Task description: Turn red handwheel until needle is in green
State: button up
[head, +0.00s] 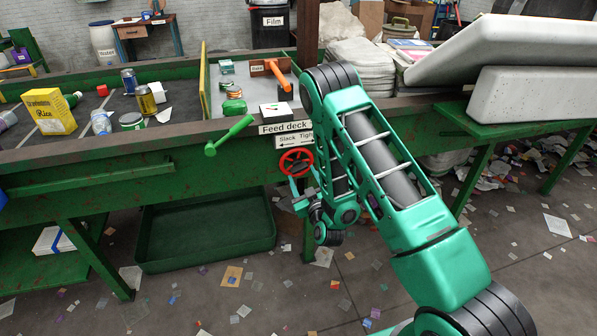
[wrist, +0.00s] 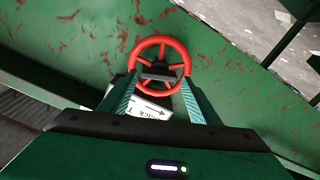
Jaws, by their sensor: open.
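The red handwheel (head: 296,161) is on the green front of the belt frame, below the label "Slack / Tight" (head: 294,139). In the wrist view the wheel (wrist: 160,40) is straight ahead, with its spokes and rim clear at the top. My gripper (head: 301,196) is just below the wheel in the head view. In the wrist view my gripper (wrist: 159,88) is open, one finger at each side of the wheel's lower part; I cannot tell whether they touch it. A small white gauge (head: 275,109) sits above the "Feed deck" label; its needle and green zone are too small to read.
A green lever (head: 229,136) sticks out left of the wheel. An orange-handled tool (head: 279,75) lies on the deck behind. A green bin (head: 207,237) stands on the floor below. Cans and a yellow Rice box (head: 49,111) lie on the belt at left.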

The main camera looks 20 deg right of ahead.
aim_at(299, 171)
jog(key=shift+w, duration=2.4)
jog(key=c, duration=0.8)
jog(key=m, duration=0.5)
jog(key=shift+f, duration=0.1)
jog(key=shift+s+a+m, duration=0.1)
jog(key=shift+m, duration=2.2)
jog(key=shift+f, duration=0.1)
